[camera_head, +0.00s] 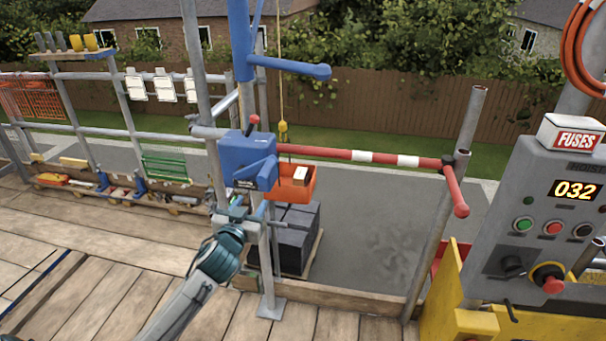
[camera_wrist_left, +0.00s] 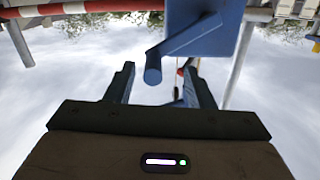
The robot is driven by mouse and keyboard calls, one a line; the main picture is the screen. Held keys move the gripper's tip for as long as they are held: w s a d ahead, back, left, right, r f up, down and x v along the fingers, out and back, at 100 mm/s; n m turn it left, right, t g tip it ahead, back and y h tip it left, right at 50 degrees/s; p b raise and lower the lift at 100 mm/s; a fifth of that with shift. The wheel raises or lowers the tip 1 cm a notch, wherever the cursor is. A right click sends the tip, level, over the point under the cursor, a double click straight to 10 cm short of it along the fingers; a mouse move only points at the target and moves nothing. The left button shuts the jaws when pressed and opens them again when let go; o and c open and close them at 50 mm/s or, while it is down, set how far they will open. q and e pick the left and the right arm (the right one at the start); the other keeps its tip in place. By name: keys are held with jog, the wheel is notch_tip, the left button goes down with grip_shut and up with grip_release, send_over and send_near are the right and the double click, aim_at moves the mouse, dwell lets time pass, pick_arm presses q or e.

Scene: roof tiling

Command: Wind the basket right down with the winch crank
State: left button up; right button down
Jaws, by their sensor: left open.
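The blue winch (camera_head: 240,152) is mounted on the scaffold pole, with a red-knobbed lever (camera_head: 254,120) on top. Its blue crank (camera_head: 262,172) sits on the near side; the crank also shows in the left wrist view (camera_wrist_left: 180,43), its rounded handle end between and beyond the fingers. My left gripper (camera_head: 236,211) is open and empty, just below the winch; its fingers (camera_wrist_left: 160,68) show apart in the wrist view. The orange basket (camera_head: 297,188) hangs from a yellow hook (camera_head: 283,130) behind the winch, with a pale box inside. My right gripper is out of view.
A control panel (camera_head: 535,215) reading 032 is at the right, with a FUSES box (camera_head: 572,135). Wooden decking (camera_head: 110,285) fills the front left.

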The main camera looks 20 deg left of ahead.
aim_at(265, 174)
pick_arm(q)
jog(key=r, duration=0.1)
jog(key=d+r, duration=0.1)
jog(key=r, duration=0.1)
jog(key=shift+w+d+r+t, duration=0.15)
jog(key=shift+d+t, duration=0.05)
jog(key=shift+t, duration=0.2)
jog(key=p+x, duration=0.4)
jog(key=x, duration=0.5)
jog(key=shift+w+a, duration=0.1)
jog(key=shift+w+a+f, duration=0.25)
jog(key=shift+w, duration=0.4)
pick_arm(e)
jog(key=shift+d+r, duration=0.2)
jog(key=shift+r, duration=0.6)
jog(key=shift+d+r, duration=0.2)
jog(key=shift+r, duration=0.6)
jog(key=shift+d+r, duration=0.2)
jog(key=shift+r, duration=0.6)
pick_arm(q)
jog(key=shift+c, duration=0.2)
jog(key=shift+s+a, duration=0.1)
grip_shut()
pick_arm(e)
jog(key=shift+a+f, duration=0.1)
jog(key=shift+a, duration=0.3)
